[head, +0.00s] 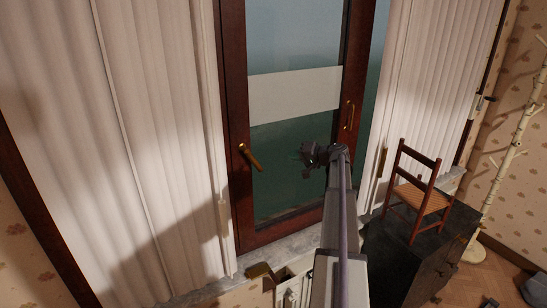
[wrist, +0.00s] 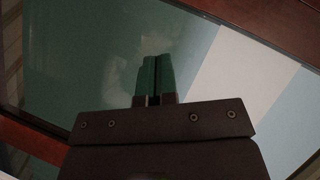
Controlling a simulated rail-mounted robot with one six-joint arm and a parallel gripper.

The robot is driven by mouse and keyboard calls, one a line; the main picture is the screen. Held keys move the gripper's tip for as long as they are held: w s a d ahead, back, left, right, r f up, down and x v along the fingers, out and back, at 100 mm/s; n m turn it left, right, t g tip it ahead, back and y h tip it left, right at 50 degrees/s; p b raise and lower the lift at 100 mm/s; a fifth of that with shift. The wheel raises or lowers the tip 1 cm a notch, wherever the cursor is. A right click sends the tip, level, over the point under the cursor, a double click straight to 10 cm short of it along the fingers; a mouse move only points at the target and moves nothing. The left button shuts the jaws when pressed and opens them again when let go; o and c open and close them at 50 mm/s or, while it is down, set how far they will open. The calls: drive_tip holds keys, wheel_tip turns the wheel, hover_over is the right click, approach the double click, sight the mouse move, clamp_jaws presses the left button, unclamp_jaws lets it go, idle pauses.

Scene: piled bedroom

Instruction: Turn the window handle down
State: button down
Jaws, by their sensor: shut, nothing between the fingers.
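The brass window handle (head: 250,157) is on the left stile of the dark wooden window frame (head: 237,120) in the head view. It slants down to the right. My gripper (head: 307,155) is to the right of the handle, in front of the glass and apart from the handle. In the wrist view my gripper (wrist: 154,75) is shut and empty, its green fingers together before the window glass (wrist: 95,60). The handle does not show clearly in the wrist view.
White pleated panels (head: 130,130) flank the window. A wooden chair (head: 415,195) stands on a dark chest at right, with a pale coat stand (head: 505,160) beyond. A radiator (head: 295,285) is below the sill.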

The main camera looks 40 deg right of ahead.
sight(251, 158)
drive_tip(key=s+a+f+b+x, duration=0.1)
drive_tip(key=b+x, duration=0.3)
drive_tip(key=x, duration=0.8)
drive_tip(key=shift+a+f, duration=0.2)
drive_tip(key=shift+a, duration=0.6)
drive_tip(key=shift+w+b, duration=0.1)
drive_tip(key=shift+b, duration=0.25)
drive_tip(key=shift+a+f+b, duration=0.1)
drive_tip(key=shift+f+b, duration=0.1)
drive_tip(key=shift+b, duration=0.1)
